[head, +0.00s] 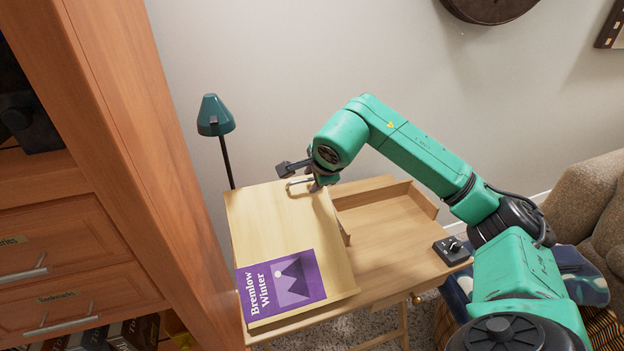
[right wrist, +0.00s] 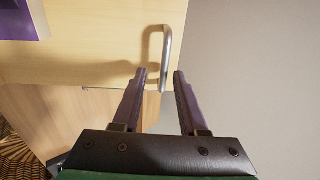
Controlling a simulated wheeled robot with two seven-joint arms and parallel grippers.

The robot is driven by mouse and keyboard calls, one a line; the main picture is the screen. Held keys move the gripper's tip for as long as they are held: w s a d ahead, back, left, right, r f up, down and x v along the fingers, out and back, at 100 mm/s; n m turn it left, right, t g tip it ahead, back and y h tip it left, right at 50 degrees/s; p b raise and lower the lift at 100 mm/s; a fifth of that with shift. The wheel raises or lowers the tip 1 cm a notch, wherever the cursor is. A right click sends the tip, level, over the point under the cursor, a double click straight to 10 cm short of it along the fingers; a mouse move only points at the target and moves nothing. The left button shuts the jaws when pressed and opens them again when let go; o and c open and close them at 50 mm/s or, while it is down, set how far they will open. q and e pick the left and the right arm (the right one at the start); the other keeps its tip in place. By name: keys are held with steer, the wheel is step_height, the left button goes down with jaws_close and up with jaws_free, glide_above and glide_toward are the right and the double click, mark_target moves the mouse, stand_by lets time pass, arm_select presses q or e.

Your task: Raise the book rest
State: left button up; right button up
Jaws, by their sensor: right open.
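The book rest (head: 275,218) is a pale wooden board at the left of the desk, with a lip along its front edge; its exact tilt is hard to judge. A purple book, "Bremlow Winter" (head: 281,287), lies on its lower part. My right gripper (head: 297,181) is at the board's far edge. In the right wrist view, a curved metal handle (right wrist: 166,50) stands at the board's edge. The open fingers (right wrist: 160,76) are on either side of its near end; contact is not clear. My left gripper is out of view.
The wooden desk (head: 392,240) has bare room right of the rest, and a small black box with a knob (head: 451,250) at its right edge. A green lamp (head: 214,115) stands behind. A tall wooden cabinet (head: 130,110) rises close on the left; a sofa (head: 590,200) is at right.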

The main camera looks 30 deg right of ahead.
steer(key=p+v, duration=0.1)
steer(key=v, duration=1.3)
steer(key=shift+s, duration=0.15)
